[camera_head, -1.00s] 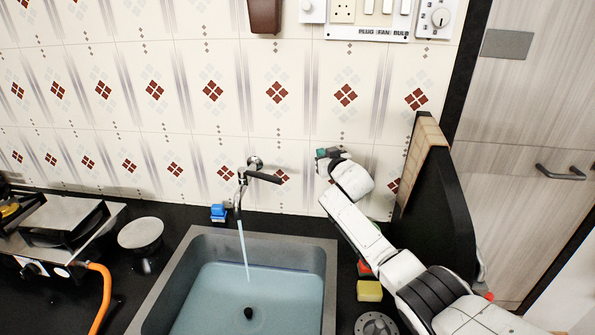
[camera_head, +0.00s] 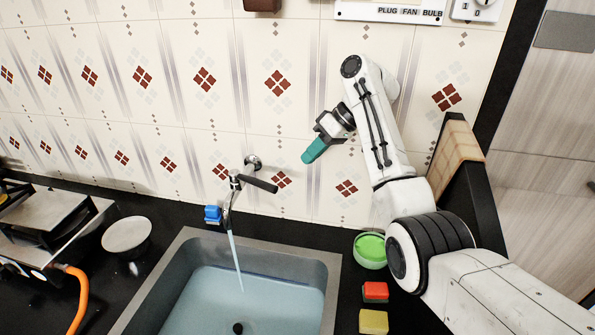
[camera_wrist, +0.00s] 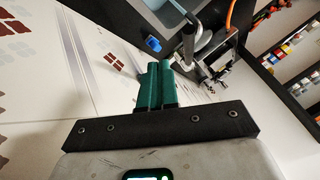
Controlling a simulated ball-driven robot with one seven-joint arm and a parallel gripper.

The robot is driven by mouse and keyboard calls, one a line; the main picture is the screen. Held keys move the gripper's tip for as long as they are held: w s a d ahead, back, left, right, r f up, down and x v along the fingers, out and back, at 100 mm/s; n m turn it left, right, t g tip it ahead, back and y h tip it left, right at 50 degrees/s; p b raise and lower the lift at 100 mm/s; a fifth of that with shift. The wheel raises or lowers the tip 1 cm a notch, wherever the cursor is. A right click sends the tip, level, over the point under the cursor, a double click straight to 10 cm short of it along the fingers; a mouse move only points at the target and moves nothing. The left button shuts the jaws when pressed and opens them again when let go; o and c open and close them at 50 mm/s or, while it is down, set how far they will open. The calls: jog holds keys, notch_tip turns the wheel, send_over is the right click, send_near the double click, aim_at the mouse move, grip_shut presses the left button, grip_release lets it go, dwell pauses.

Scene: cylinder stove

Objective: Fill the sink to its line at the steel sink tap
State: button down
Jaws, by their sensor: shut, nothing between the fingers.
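The steel sink (camera_head: 321,290) is set in the black counter and holds bluish water. The wall tap (camera_head: 233,190) stands over its back edge, with a dark lever (camera_head: 259,184) pointing right, and a stream of water (camera_head: 236,262) runs from its spout into the basin. A dark round spot shows in the basin. I cannot make out a fill line. My gripper (camera_head: 308,158), with green fingers, is shut and empty, up and right of the lever and apart from it. In the wrist view the shut fingers (camera_wrist: 155,72) point towards the tap (camera_wrist: 188,45).
A blue item (camera_head: 213,214) sits left of the tap. A green bowl (camera_head: 370,250), a red sponge (camera_head: 375,291) and a yellow sponge (camera_head: 373,321) lie right of the sink. A stove (camera_head: 45,225) with an orange hose stands left. A board (camera_head: 457,150) stands upright at right.

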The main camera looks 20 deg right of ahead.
jog(key=a+f+n+g+p, duration=0.1)
jog(key=a+f+p, duration=0.1)
jog(key=a+f, duration=0.4)
jog(key=shift+w+a, duration=0.3)
jog(key=shift+w, duration=0.05)
jog(key=shift+f, duration=0.1)
dwell(0.4)
